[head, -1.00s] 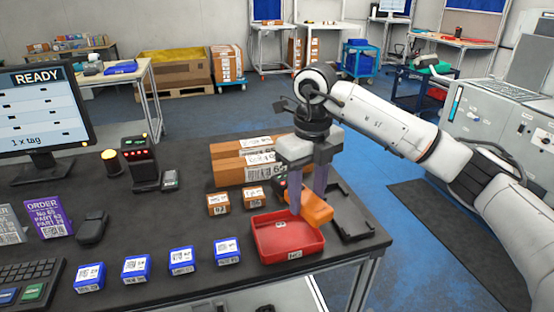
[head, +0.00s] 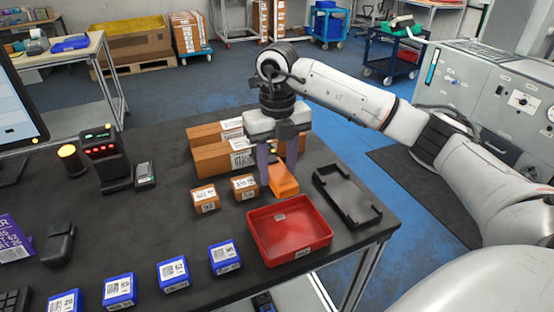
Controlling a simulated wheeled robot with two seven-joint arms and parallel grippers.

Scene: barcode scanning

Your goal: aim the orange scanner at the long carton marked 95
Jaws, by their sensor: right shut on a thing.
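My right gripper (head: 278,170) points down and is shut on the orange scanner (head: 284,184). The scanner hangs between the fingers, behind the red tray and in front of the right end of the long cartons. Two long brown cartons lie one behind the other, a front one (head: 214,160) and a rear one (head: 206,134), each with a white label. Their printed numbers are too small to read for sure, so I cannot tell which is marked 95. The gripper hides part of their right ends. My left gripper is not in view.
Two small brown boxes (head: 205,199) (head: 244,187) sit left of the scanner. A red tray (head: 318,245) and an empty black holder (head: 330,190) lie near the table's right edge. Several blue boxes (head: 225,257) line the front. A black device with lights (head: 103,160) stands at left.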

